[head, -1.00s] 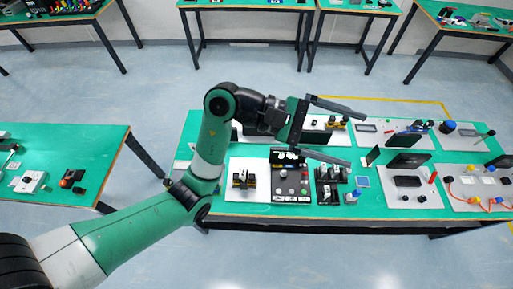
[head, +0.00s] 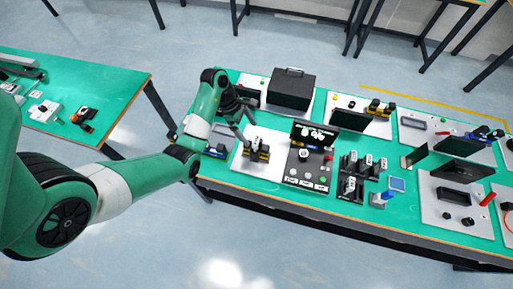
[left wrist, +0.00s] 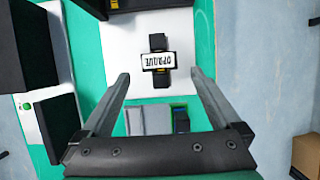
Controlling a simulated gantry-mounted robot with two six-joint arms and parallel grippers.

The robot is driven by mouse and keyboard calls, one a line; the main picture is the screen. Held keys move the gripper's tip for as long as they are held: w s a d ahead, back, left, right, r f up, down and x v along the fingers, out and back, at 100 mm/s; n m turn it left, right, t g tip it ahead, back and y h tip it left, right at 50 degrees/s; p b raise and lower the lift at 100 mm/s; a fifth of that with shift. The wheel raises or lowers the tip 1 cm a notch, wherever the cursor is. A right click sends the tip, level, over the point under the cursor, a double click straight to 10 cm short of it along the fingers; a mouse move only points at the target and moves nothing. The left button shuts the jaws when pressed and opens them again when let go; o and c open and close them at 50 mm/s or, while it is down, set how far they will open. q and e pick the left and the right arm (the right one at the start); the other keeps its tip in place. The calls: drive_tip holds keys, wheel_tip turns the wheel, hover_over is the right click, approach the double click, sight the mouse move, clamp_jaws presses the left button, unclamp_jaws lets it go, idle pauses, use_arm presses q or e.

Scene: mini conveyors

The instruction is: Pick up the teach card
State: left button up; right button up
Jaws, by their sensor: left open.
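I cannot tell for sure which thing is the teach card. In the left wrist view, a small white card (left wrist: 158,61) with upside-down black lettering sits across a black holder (left wrist: 159,44) on a white plate. My left gripper (left wrist: 159,73) is open, with one finger on each side of the card and no visible contact. In the head view, my left gripper (head: 241,122) is over the left part of the green table, close to a black and yellow holder (head: 257,151) on a white plate (head: 243,164). My right gripper is not in view.
A black control panel (head: 308,170) with a raised screen stands right of the plate. Several black holders with white labels (head: 351,183) are beyond it. A black box (head: 292,90) stands behind. Another green table (head: 85,70) is at the left, across a floor gap.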

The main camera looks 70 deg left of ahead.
sight(255, 139)
use_arm(q)
drive_tip(key=x, duration=0.2)
drive_tip(key=shift+w+d+f, duration=0.1)
drive_tip(key=shift+w+f, duration=0.05)
drive_tip(key=shift+f, duration=0.1)
drive_tip(key=b+x, duration=0.1)
drive_tip(key=x, duration=0.4)
drive_tip(key=shift+w, duration=0.1)
clamp_jaws()
drive_tip(key=shift+r, duration=0.1)
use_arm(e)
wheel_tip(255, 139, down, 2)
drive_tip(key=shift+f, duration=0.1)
